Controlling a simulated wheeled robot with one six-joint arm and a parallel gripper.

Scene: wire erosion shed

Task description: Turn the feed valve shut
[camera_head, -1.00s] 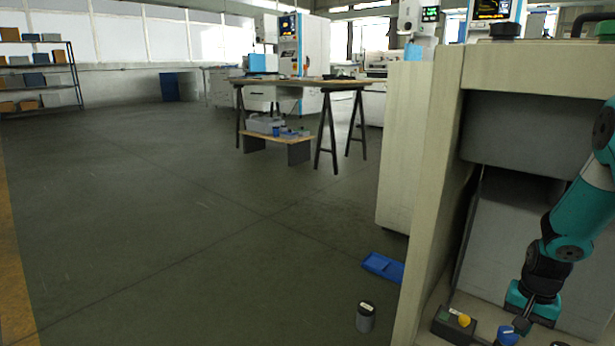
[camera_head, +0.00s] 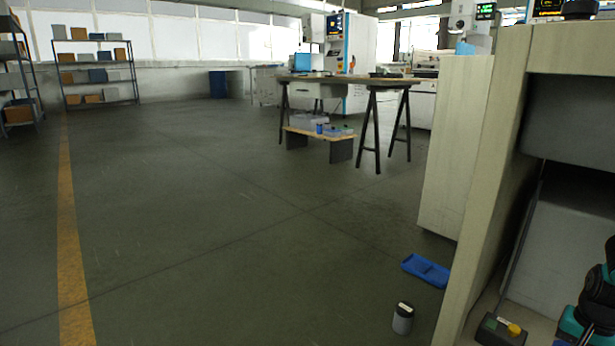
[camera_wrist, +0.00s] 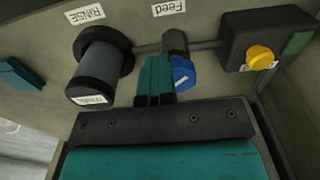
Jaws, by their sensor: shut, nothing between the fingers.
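The feed valve shows in the wrist view as a blue knob (camera_wrist: 183,74) with a pale mark, on a dark pipe fitting under a "Feed" label (camera_wrist: 169,7). My gripper (camera_wrist: 157,66) is shut and empty, its teal fingers just left of the blue knob and partly in front of the fitting. I cannot tell whether the fingers touch the knob.
A dark cylinder (camera_wrist: 97,72) under a "RINSE" label (camera_wrist: 86,15) stands left of my fingers. A box with a yellow button (camera_wrist: 262,57) is at right; the box (camera_head: 499,331) also shows in the head view. A blue tray (camera_head: 426,270) and small canister (camera_head: 403,318) lie on open floor.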

